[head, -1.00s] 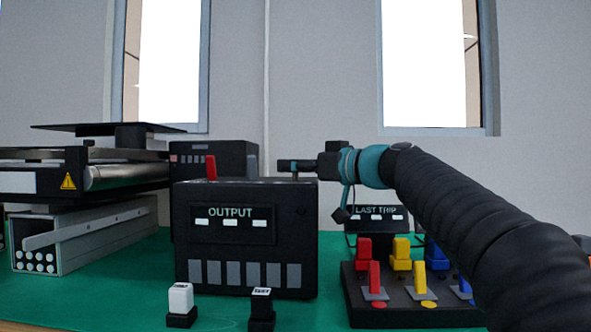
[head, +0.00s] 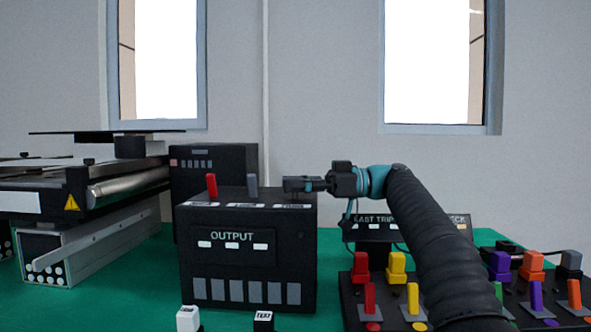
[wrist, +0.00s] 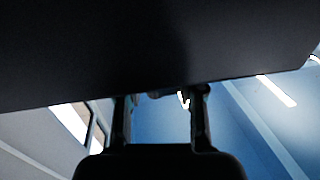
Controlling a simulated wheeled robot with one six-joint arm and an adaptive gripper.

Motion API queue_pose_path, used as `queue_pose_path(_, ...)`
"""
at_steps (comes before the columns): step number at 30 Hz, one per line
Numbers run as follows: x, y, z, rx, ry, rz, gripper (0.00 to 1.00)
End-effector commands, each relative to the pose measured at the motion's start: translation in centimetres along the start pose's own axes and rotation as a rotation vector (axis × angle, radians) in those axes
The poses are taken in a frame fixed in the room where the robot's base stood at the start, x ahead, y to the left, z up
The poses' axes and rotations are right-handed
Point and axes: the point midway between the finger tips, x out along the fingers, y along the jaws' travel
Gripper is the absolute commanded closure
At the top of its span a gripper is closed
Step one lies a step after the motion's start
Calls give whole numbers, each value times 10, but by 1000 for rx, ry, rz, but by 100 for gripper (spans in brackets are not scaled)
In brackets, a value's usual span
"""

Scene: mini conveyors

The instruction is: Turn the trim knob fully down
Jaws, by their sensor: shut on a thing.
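The black OUTPUT box (head: 230,270) stands on the green bench, with three pale labels along its top front edge. A red lever (head: 211,185) and a grey lever (head: 252,185) stand up from its top. My gripper (head: 288,185) reaches in level from the right, over the box's top right end. In the wrist view, its two fingers (wrist: 160,110) close around a small part at the edge of a large dark surface. The part is mostly hidden, and I cannot read which label it belongs to. No knob is clearly marked as trim.
A conveyor (head: 125,190) stands at the left, with another black box (head: 215,160) behind. White and black buttons (head: 187,318) sit in front of the OUTPUT box. A panel with coloured switches (head: 385,310) lies under my arm at the right.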

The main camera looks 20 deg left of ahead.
Motion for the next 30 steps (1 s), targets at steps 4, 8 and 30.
queue_pose_path(4, 1, 0, -3, -2, 3, -33, 97)
queue_pose_path(8, 1, 0, -2, -1, 3, -45, 97)
queue_pose_path(30, 0, 0, -1, -1, 2, -48, 36)
